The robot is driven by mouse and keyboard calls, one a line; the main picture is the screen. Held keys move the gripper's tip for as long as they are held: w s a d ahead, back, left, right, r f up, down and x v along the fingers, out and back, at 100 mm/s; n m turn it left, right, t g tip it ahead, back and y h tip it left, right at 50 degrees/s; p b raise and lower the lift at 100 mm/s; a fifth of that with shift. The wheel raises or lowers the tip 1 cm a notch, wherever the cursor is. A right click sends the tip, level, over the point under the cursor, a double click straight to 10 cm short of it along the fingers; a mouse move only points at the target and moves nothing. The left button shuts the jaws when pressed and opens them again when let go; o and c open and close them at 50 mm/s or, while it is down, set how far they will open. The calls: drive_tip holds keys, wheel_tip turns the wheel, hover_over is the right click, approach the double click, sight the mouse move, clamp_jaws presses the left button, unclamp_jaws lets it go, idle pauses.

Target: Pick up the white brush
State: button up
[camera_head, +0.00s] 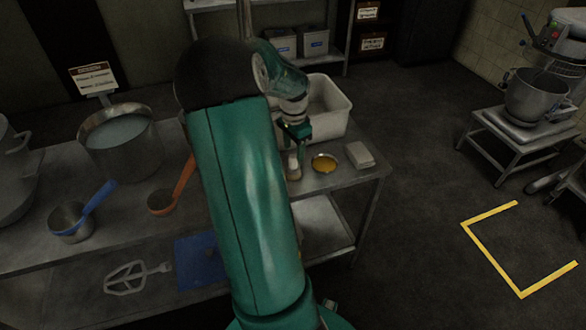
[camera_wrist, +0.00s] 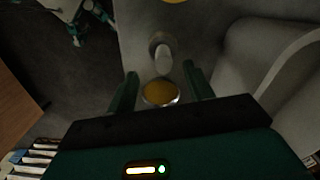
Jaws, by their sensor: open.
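The white brush (camera_head: 293,163) stands on the metal table directly below my gripper (camera_head: 295,137) in the head view, partly behind my arm. In the wrist view the white brush (camera_wrist: 163,60) shows as a short pale shape with a rounder end, near the gap between the fingertips. My gripper (camera_wrist: 160,70) is open, with one green finger on each side and nothing held between them. I cannot tell how far the fingertips are above the brush. My arm hides part of the table near it.
A small bowl of yellow liquid (camera_head: 324,163) is close right of the brush, with a folded pale cloth or block (camera_head: 360,155) beyond it. A white bin (camera_head: 334,118) stands behind. A steel pot (camera_head: 120,148), blue-handled pan (camera_head: 70,222) and orange-handled ladle (camera_head: 162,203) are left.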

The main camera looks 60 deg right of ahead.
sight(293, 156)
drive_tip(key=f, duration=0.5)
drive_tip(key=shift+w+d, duration=0.15)
drive_tip(key=shift+w, duration=0.05)
drive_tip(key=shift+r, duration=0.1)
drive_tip(key=shift+c, duration=0.4)
clamp_jaws()
drive_tip(key=shift+r, duration=0.1)
drive_tip(key=shift+r, duration=0.55)
drive_tip(key=s+a+r, duration=0.8)
drive_tip(key=a+r, duration=0.3)
drive_tip(key=shift+a+r, duration=0.2)
drive_tip(key=shift+r, duration=0.15)
